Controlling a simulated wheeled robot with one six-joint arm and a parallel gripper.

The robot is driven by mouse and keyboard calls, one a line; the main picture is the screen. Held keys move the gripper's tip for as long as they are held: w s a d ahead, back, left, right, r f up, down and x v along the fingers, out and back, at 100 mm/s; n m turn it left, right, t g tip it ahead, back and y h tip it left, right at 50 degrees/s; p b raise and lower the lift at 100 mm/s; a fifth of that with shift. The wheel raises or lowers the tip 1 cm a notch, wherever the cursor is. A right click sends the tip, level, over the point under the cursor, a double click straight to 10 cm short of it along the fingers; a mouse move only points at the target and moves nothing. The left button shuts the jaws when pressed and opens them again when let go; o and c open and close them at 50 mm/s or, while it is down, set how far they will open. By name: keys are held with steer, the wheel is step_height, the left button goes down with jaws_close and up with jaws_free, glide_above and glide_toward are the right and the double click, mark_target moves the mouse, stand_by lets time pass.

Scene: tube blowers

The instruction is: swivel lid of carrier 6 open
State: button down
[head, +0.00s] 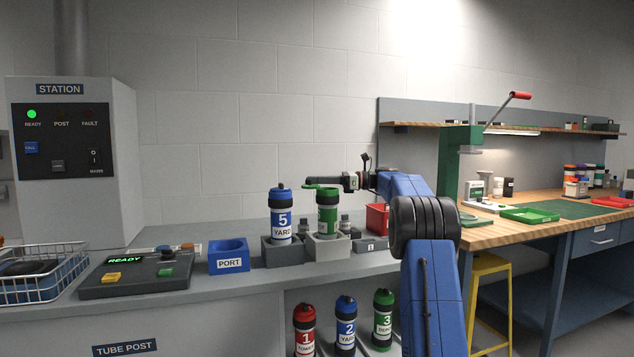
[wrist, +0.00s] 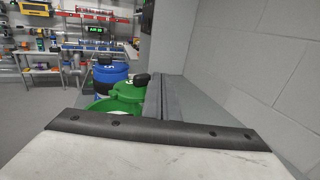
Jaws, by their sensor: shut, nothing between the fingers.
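The green carrier (head: 327,214), which I take as carrier 6, stands upright in a grey holder (head: 327,247); its number is not readable. Its green lid (head: 314,186) juts to the left past the carrier's top in the head view and appears swung off the mouth. In the wrist view, the lid (wrist: 129,92) with its black knob sits offset from the green rim (wrist: 108,106). My gripper (head: 310,181) is shut and empty, level with the carrier's top. Its closed fingers (wrist: 165,92) run beside the lid in the wrist view; I cannot tell whether they touch it.
Blue carrier 5 (head: 281,216) stands just left in its own holder. A blue PORT block (head: 229,257) and a control panel (head: 137,274) lie further left. A red bin (head: 376,218) is behind my arm. The wall is close at the right in the wrist view.

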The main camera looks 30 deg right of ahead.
steer(key=shift+w+a+n+g+y, duration=0.2)
steer(key=shift+a+n+g+y, duration=0.1)
steer(key=shift+a+n+g, duration=0.35)
steer(key=shift+g, duration=0.25)
stand_by(1.3)
